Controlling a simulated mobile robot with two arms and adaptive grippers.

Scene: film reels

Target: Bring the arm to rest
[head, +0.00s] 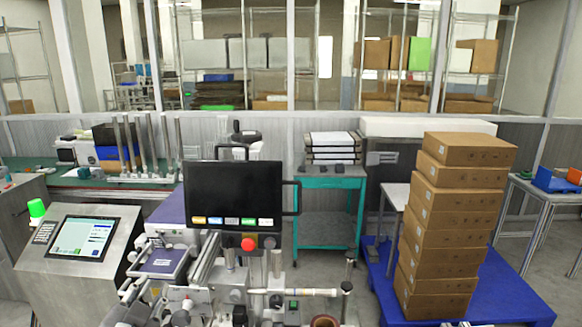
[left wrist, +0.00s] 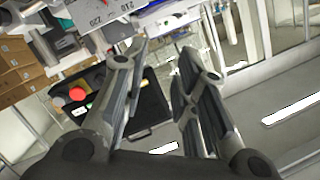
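My left gripper (left wrist: 160,58) shows large in the left wrist view. Its two fingers are apart, with nothing held between them. Beyond the fingers the same view shows the dark screen panel (left wrist: 145,108) and its red button (left wrist: 77,94). In the head view I cannot clearly pick the left gripper out from the metal machine parts at the lower left. I do not make out my right gripper in either view.
The labelling machine's black screen (head: 235,195) stands in front, with a tilted touch panel (head: 82,240) to its left. Stacked cardboard boxes (head: 452,235) stand on a blue pallet (head: 515,300) at right. A teal cart (head: 328,183) is behind. Some grey floor is free between cart and pallet.

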